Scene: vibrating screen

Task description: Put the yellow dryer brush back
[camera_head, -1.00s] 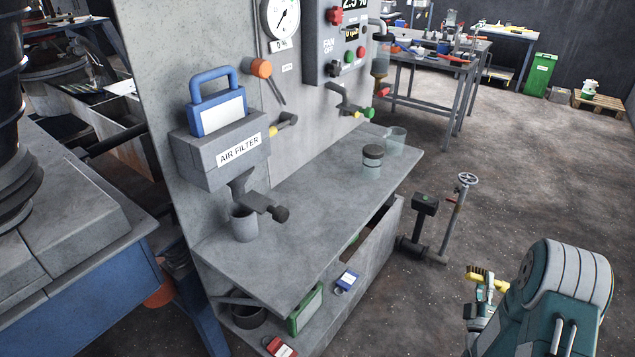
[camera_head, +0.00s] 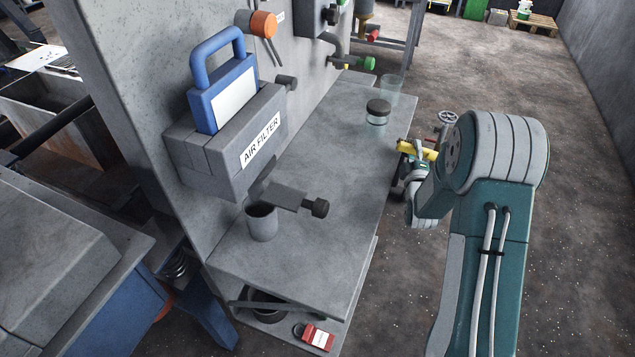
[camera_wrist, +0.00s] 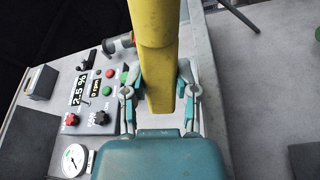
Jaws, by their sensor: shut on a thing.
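The yellow dryer brush (camera_wrist: 155,60) is held between the fingers of my gripper (camera_wrist: 160,90) in the wrist view, its yellow body running up out of the picture. In the head view the yellow brush (camera_head: 419,151) shows beside the right edge of the grey bench, partly hidden by my arm. My gripper (camera_head: 408,172) is shut on it there, to the right of the glass jar. The brush's bristles cannot be made out now.
The grey bench top (camera_head: 310,230) is mostly clear. A dark-lidded jar (camera_head: 377,118) and a clear beaker (camera_head: 391,90) stand at its far end. A grey cup (camera_head: 262,226) stands under the air filter box (camera_head: 225,150). A control panel (camera_wrist: 92,98) shows in the wrist view.

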